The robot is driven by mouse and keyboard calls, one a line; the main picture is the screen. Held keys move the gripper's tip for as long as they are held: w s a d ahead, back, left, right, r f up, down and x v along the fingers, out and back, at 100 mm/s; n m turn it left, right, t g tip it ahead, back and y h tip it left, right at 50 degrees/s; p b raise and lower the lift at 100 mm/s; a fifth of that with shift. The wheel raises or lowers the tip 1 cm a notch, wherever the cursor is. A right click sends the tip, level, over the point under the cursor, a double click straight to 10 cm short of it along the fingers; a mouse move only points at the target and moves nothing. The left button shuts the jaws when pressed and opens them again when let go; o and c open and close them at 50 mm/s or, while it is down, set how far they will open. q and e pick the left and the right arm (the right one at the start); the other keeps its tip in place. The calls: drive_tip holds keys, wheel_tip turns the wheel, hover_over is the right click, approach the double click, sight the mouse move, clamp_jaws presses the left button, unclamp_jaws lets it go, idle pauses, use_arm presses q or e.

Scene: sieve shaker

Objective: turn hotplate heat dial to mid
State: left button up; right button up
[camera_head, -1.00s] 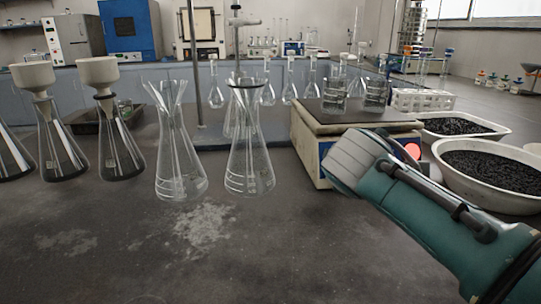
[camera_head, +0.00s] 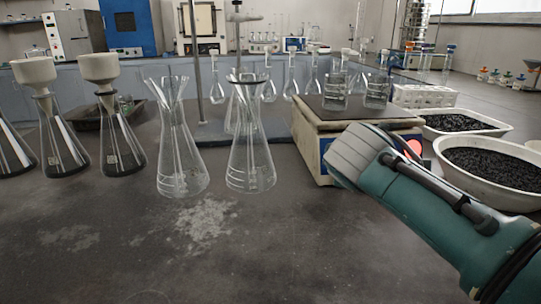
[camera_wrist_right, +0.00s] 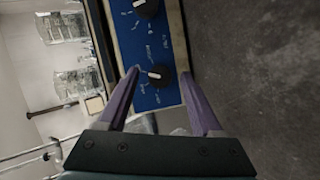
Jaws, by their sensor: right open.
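The hotplate (camera_head: 312,148) is a pale box with a dark top plate, right of centre in the head view. Its blue front panel (camera_wrist_right: 138,45) shows in the right wrist view with two black dials, one near dial (camera_wrist_right: 158,76) and one farther dial (camera_wrist_right: 147,8). Each has a white mark; the printing is too small to read surely. My right gripper (camera_wrist_right: 160,82) is open, its purple fingers on either side of the near dial. I cannot tell whether they touch it. In the head view my right arm hides most of the panel. My left gripper is not in view.
Two glass beakers (camera_head: 334,92) stand on the hotplate. Glass flasks (camera_head: 182,160) stand to its left, some holding funnels. White basins of black granules (camera_head: 490,166) are at the right. The front bench surface (camera_head: 130,240) is clear.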

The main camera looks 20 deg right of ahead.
drive_tip(key=p+v, duration=0.3)
drive_tip(key=v, duration=0.7)
drive_tip(key=shift+p, duration=0.4)
